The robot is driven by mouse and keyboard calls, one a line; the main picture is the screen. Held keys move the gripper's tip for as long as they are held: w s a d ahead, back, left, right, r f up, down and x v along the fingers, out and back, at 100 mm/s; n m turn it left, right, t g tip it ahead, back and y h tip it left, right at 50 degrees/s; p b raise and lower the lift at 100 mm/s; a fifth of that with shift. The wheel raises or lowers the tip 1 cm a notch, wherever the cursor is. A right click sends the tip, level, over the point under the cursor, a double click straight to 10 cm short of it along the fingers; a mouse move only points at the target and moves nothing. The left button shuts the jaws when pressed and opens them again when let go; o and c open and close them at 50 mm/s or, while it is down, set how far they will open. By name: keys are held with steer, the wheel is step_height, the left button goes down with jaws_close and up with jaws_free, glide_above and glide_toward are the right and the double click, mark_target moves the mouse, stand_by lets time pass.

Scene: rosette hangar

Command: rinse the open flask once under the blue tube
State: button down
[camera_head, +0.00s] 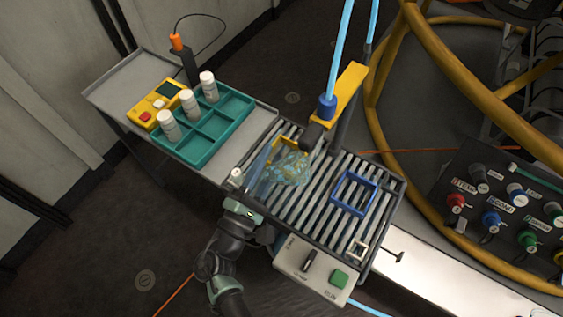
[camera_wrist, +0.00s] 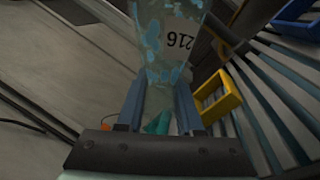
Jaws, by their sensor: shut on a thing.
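A clear flask with blue-green patches (camera_head: 288,168) is held over the slatted rack, just below the blue tube's nozzle. In the wrist view the flask (camera_wrist: 165,40) shows the number 216, appearing upside down. My gripper (camera_wrist: 160,105) is shut on the flask's narrow part; in the head view my gripper (camera_head: 257,178) reaches in from the lower left. The blue tube (camera_head: 338,50) comes down from above to a blue fitting (camera_head: 327,107) on a yellow arm (camera_head: 350,90). I cannot tell whether liquid is flowing. The flask's mouth is not clearly visible.
A blue square frame (camera_head: 347,206) and a yellow frame (camera_wrist: 222,98) sit on the slatted rack (camera_head: 322,215). A teal tray (camera_head: 210,140) with white bottles and a yellow meter (camera_head: 160,103) stand left. A control box with a green button (camera_head: 338,279) is in front. Yellow pipes (camera_head: 470,75) curve at right.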

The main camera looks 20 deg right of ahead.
steer(key=shift+w+a+r+m+g+y+p, duration=0.25)
steer(key=shift+r+m+y+p, duration=0.9)
steer(key=shift+m, duration=2.15)
steer(key=shift+w+a+r+m+g+y+p, duration=0.1)
steer(key=shift+a+r+m+g+y+p, duration=0.35)
steer(key=shift+m+y+p, duration=2.1)
steer(key=shift+w+a+r+m+g+y+p, duration=0.1)
steer(key=shift+a+r+m+g+y+p, duration=0.4)
steer(key=shift+m, duration=3.55)
steer(key=shift+d+r, duration=0.25)
steer(key=shift+r, duration=0.05)
